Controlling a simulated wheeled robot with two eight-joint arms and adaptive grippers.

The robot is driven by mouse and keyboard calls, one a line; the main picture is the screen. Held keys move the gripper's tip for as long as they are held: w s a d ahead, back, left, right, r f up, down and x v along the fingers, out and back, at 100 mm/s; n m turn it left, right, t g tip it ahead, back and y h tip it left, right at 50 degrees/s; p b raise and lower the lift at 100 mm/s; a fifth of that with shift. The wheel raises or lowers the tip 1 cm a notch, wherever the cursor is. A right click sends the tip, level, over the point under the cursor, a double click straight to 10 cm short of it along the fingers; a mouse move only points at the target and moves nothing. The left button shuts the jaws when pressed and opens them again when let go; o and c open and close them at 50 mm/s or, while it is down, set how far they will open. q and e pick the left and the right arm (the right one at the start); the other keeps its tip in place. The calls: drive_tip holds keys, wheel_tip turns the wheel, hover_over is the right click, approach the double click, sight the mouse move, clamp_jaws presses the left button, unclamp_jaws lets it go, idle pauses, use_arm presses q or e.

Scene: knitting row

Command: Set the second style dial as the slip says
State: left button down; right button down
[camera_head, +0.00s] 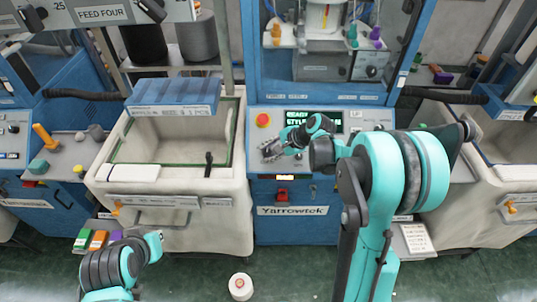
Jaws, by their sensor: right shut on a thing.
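The blue knitting machine's control panel (257,146) is in the middle of the head view. A dark display (297,116) with green text, partly readable as "STYLE", is at its top, partly covered by my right arm. My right gripper (273,152) reaches down to the panel's left part, below the red button, and is shut on a small knob there. The knob is mostly hidden by the fingers, so its setting and which dial it is cannot be told. A white printed sheet (417,238), too small to read, is at lower right. My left gripper (154,243) is low at left, away from the panel; its fingers are unclear.
A red button (263,120) on a yellow ring is close above my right gripper. A cream bin (105,165) with a blue box (172,98) on its rim stands to the left. A white cone (241,286) stands on the green floor in front.

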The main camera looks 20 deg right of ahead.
drive_tip(key=m+t+b, duration=0.2)
drive_tip(key=m, duration=0.1)
drive_tip(key=m+t+b, duration=0.1)
drive_tip(key=m, duration=0.1)
drive_tip(key=shift+s+f+t, duration=0.2)
drive_tip(key=shift+f+t, duration=0.1)
drive_tip(key=shift+a+m+t+h+b, duration=0.1)
drive_tip(key=shift+m+t+h+b, duration=0.25)
drive_tip(key=shift+m+t+b, duration=0.65)
drive_tip(key=shift+m+t+h+b, duration=0.4)
drive_tip(key=shift+m+b, duration=0.2)
drive_tip(key=shift+m, duration=0.9)
drive_tip(key=shift+r+m, duration=0.1)
drive_tip(key=shift+m, duration=0.2)
drive_tip(key=c, duration=1.2)
unclamp_jaws()
drive_tip(key=v, duration=1.2)
drive_tip(key=shift+s, duration=0.1)
